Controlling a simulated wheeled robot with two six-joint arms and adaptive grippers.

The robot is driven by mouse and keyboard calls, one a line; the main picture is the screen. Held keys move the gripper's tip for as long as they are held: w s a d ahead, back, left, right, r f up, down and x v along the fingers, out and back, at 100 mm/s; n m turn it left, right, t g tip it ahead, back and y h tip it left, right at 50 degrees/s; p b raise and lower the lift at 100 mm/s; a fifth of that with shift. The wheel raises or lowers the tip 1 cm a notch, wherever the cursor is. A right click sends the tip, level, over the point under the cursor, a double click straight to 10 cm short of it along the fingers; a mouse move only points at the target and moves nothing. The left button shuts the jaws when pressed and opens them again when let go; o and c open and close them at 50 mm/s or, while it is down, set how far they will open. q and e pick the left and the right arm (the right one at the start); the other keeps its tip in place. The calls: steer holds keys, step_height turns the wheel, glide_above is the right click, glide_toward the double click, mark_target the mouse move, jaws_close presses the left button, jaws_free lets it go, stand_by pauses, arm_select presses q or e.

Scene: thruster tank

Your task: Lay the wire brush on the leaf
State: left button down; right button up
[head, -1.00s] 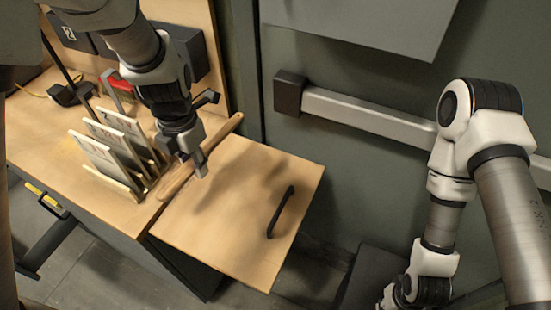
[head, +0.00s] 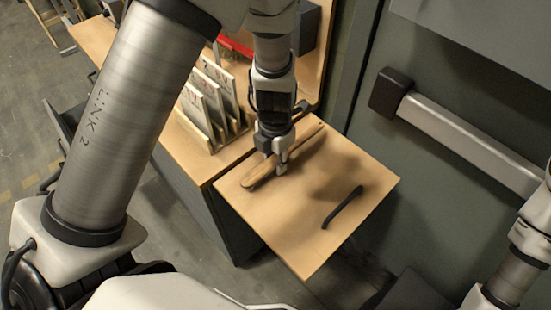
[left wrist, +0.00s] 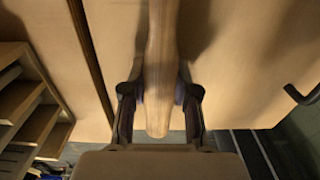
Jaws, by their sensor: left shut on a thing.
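The wire brush (head: 259,173) is a long wooden-handled tool lying diagonally over the leaf (head: 283,236), a pale wooden flap beside the cabinet top. The bristles are not visible. My right gripper is outside the head view.
A black handle (head: 342,207) is fixed on the leaf's right part. A wooden rack with upright numbered plates (head: 212,98) stands on the cabinet left of the gripper. A grey door with a push bar (head: 465,140) is at the right. The leaf's front part is clear.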

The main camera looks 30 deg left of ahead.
mark_target(276, 159)
arm_select(q)
steer(key=shift+f, duration=0.1)
steer(key=c, duration=0.9)
jaws_free()
step_height(276, 159, up, 12)
steer(key=shift+r+p, duration=0.2)
steer(key=shift+p, duration=0.45)
